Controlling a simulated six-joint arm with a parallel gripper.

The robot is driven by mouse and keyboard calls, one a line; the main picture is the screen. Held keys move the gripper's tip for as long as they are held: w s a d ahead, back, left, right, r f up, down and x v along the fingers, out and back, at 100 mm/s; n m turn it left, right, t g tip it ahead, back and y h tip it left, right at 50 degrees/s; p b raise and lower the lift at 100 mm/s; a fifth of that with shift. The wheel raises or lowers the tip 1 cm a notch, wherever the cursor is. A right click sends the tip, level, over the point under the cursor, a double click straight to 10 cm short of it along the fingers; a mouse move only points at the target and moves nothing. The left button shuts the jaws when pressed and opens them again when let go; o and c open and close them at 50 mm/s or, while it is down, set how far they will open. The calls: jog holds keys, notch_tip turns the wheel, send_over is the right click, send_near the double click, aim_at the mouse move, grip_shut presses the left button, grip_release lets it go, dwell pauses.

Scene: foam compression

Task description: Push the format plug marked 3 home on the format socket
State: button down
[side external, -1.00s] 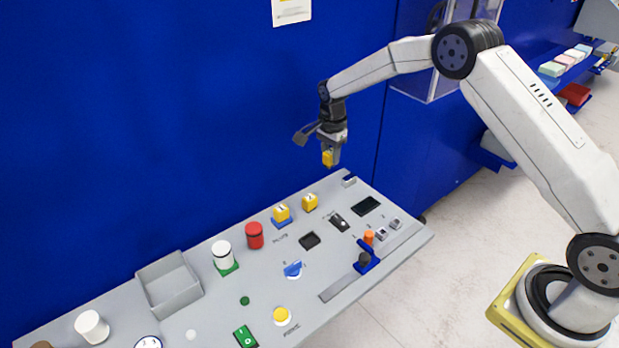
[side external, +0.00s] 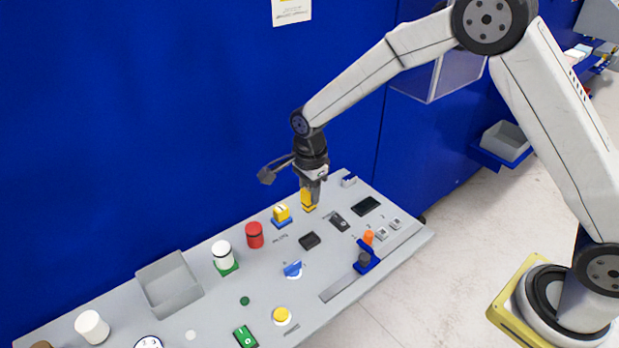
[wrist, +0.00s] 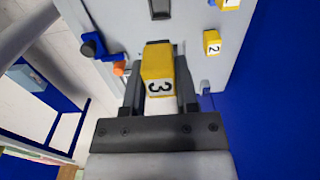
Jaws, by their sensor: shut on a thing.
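My gripper (side external: 308,190) is shut on the yellow format plug marked 3 (wrist: 157,72). In the wrist view the plug sits between both fingers, its number facing the camera. In the side view it is low over the back right of the grey panel (side external: 215,292), and I cannot tell whether it touches anything. The yellow plug marked 2 (wrist: 212,43) stands beside it, apart in the wrist view and largely hidden in the side view. The yellow plug marked 1 (side external: 281,211) sits on a blue base. I cannot tell which fitting is the format socket; a dark square fitting (side external: 310,240) lies near.
A red cylinder (side external: 254,234) and a white cylinder on green (side external: 222,254) stand left of the plugs. A black rocker switch (side external: 340,222) and a blue lever with an orange part (side external: 367,254) are to the right. A blue wall (side external: 130,110) rises close behind.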

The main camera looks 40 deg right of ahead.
jog(key=shift+a+f, duration=0.1)
jog(key=shift+f, duration=2.4)
jog(key=shift+f, duration=0.15)
jog(key=shift+f, duration=2.95)
jog(key=shift+f, duration=0.9)
jog(key=shift+c, duration=1.4)
grip_release()
notch_tip(320, 180, up, 8)
